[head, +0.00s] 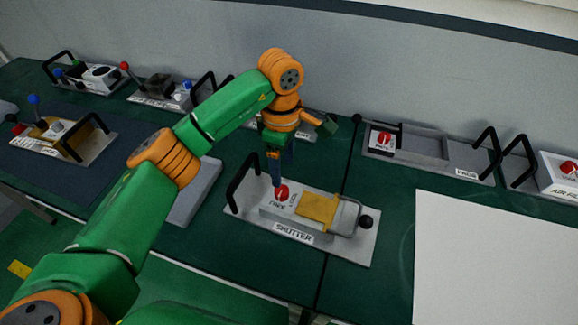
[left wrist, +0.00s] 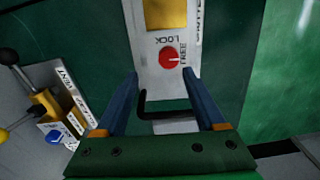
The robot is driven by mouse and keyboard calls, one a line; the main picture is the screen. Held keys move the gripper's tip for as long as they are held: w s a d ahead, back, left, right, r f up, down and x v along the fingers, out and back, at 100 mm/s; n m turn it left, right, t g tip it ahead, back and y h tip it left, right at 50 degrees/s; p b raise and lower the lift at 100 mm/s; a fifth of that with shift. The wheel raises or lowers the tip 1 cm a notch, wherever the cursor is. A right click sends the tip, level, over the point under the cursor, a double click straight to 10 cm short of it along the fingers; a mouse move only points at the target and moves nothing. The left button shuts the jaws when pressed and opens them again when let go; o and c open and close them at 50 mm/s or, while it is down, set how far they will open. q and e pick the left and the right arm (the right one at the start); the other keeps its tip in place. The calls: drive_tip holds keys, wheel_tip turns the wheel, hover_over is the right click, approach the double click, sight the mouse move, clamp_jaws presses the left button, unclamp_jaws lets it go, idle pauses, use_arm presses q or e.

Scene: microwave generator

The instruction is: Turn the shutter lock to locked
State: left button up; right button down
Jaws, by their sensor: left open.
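The shutter unit (head: 345,245) is a pale plate labelled SHUTTER, with a yellow shutter, a black handle and a round red lock knob (head: 282,190). In the left wrist view the knob (left wrist: 169,58) sits between the words LOCK and FREE, and its pale mark appears turned towards FREE. My left gripper (head: 277,180) points down just above the knob end of the unit. In the left wrist view its blue fingers (left wrist: 161,78) are apart, with the knob ahead of the gap and nothing held. The yellow shutter (head: 317,210) is partly framed by a grey loop. My right gripper is not in view.
The unit's black handle (head: 243,182) stands left of the knob, close to my left gripper. Other panels with levers and handles line the table's back and left, including one with a red knob (head: 384,138). A white sheet (head: 490,260) lies at right.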

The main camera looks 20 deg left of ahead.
sight(282, 190)
use_arm(q)
drive_tip(key=f, duration=0.1)
drive_tip(key=s+f+p, duration=0.1)
drive_tip(key=f, duration=0.1)
drive_tip(key=s+f+p, duration=0.1)
drive_tip(key=f, duration=0.1)
drive_tip(key=shift+s, duration=0.1)
drive_tip(key=shift+f, duration=0.35)
drive_tip(key=shift+w+f, duration=0.25)
drive_tip(key=shift+w, duration=0.2)
drive_tip(key=shift+s, duration=0.15)
clamp_jaws()
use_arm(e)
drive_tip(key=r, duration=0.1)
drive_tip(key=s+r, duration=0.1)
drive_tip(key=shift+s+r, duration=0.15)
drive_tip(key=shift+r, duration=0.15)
